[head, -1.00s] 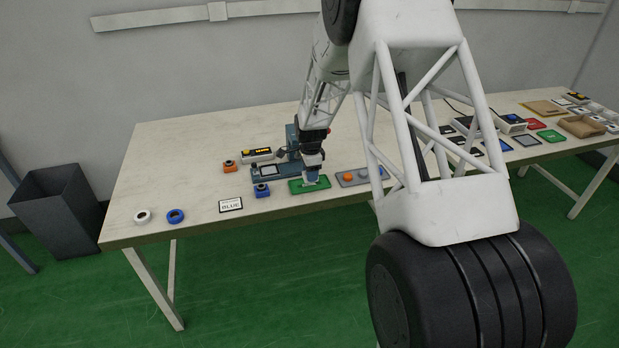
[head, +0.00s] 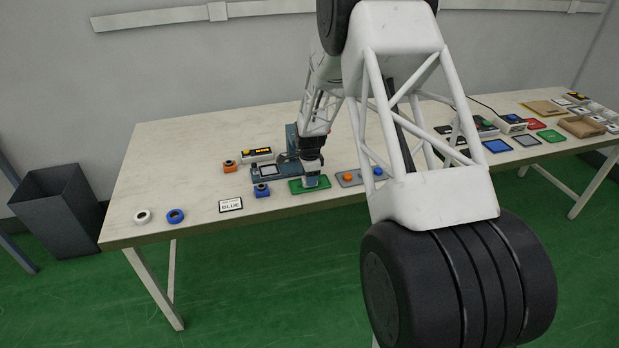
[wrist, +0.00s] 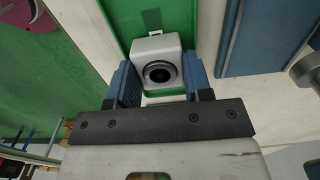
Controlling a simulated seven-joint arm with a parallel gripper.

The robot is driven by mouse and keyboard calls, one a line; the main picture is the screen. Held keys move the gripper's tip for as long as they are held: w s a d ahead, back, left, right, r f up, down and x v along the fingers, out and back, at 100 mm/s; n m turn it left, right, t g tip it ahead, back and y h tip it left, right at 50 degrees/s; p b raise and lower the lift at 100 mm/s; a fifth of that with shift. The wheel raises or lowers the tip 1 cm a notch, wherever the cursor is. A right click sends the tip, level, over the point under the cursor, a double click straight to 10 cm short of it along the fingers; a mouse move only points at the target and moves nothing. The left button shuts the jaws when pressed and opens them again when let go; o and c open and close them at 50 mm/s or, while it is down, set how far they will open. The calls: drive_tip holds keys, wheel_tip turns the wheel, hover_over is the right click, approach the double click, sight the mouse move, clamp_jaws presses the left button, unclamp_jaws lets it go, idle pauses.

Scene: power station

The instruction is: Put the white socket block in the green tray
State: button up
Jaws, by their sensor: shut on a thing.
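The white socket block (wrist: 157,62), with a dark round socket in its face, sits between the two blue fingers of my gripper (wrist: 161,82) in the wrist view. My gripper is shut on it. The green tray (wrist: 120,12) lies behind the block, with its rim showing around it. In the head view my gripper (head: 311,181) is low over the green tray (head: 296,187) near the table's front edge. Whether the block touches the tray floor cannot be told.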

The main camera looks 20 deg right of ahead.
drive_tip(key=shift+f, duration=0.15)
drive_tip(key=o, duration=1)
wheel_tip(320, 180, up, 12)
idle(0.6)
idle(0.3)
drive_tip(key=shift+r, duration=0.2)
